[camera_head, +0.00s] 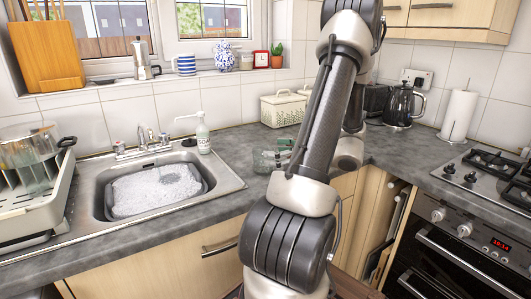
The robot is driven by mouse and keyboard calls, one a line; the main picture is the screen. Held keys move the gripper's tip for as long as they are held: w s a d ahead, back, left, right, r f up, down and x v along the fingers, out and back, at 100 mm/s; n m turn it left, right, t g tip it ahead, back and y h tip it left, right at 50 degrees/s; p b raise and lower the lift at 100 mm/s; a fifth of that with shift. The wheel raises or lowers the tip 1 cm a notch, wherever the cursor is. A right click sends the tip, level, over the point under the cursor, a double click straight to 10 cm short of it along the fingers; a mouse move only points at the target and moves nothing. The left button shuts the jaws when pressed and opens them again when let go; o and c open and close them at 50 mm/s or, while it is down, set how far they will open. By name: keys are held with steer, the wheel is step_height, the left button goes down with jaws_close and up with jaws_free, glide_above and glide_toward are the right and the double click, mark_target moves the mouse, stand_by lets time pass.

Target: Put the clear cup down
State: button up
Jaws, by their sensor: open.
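A clear cup (263,161) appears to stand on the grey worktop to the right of the sink, just left of my arm. It is see-through and small, so its outline is faint. My gripper (281,153) is at the cup's right side, partly hidden behind my own forearm. Its jaws are open. I cannot tell whether a finger touches the cup.
The sink (233,180) with a soapy basin is at the left, with a soap bottle (203,135) behind its right corner. A dish rack (20,225) stands far left. A cream bin (284,108), kettle (400,106) and hob (490,175) are farther right. Worktop between sink and bin is clear.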

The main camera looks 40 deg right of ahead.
steer(key=v, duration=0.7)
steer(key=shift+s, duration=0.1)
steer(key=w+a+r+n+g+y, duration=0.1)
steer(key=a+r+n+g+y, duration=0.1)
steer(key=a+n+g, duration=0.6)
steer(key=a+r+n+g+y, duration=0.1)
steer(key=a+r+n+g, duration=0.3)
steer(key=a, duration=0.8)
steer(key=s+a+r+n+h, duration=0.2)
steer(key=s+a+n+h, duration=0.1)
steer(key=n, duration=0.7)
steer(key=s+a+r+n+t+h, duration=0.1)
steer(key=s+a+r+n+h, duration=0.2)
steer(key=n, duration=0.7)
steer(key=shift+a+r+h, duration=0.25)
steer(key=shift+a+h, duration=0.1)
steer(key=shift+h, duration=0.75)
